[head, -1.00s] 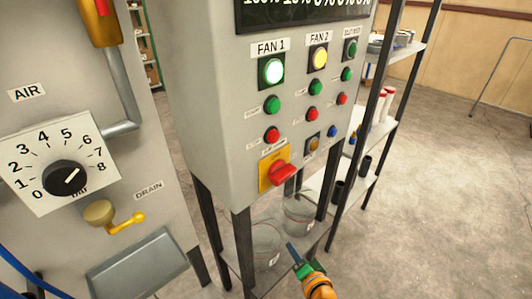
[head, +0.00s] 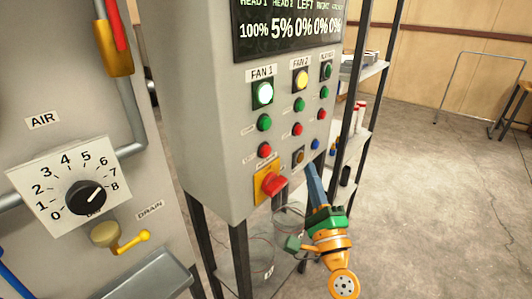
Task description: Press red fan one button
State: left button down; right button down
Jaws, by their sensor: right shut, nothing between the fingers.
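The control box (head: 215,110) stands in the middle of the head view. Its FAN 1 column has a lit white-green lamp (head: 262,93), a green button (head: 264,122) and, below it, the red fan one button (head: 264,150). My right gripper (head: 312,178) is shut and empty. Its blue fingers point up in front of the lower right of the box, below and right of the red fan one button and apart from it. My left gripper is not in view.
A red rotary switch (head: 273,184) on a yellow plate sits just below the red button. The FAN 2 column has a yellow lamp (head: 301,79) and a red button (head: 297,129). An AIR dial panel (head: 36,180) is at left. A shelf (head: 372,72) stands behind right.

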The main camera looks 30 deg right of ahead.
jog(key=shift+w, duration=0.1)
send_near(270, 147)
jog(key=w+d+r, duration=0.3)
jog(key=shift+w+a+f+b, duration=0.2)
jog(key=shift+w+a+b, duration=0.1)
jog(key=shift+w, duration=0.2)
dwell(1.7)
jog(key=shift+w+a, duration=0.1)
jog(key=shift+w, duration=0.3)
jog(key=shift+w+a, duration=0.2)
jog(key=shift+w, duration=0.2)
dwell(0.7)
jog(key=shift+s, duration=0.1)
jog(key=shift+s+d, duration=0.35)
jog(key=shift+s, duration=0.35)
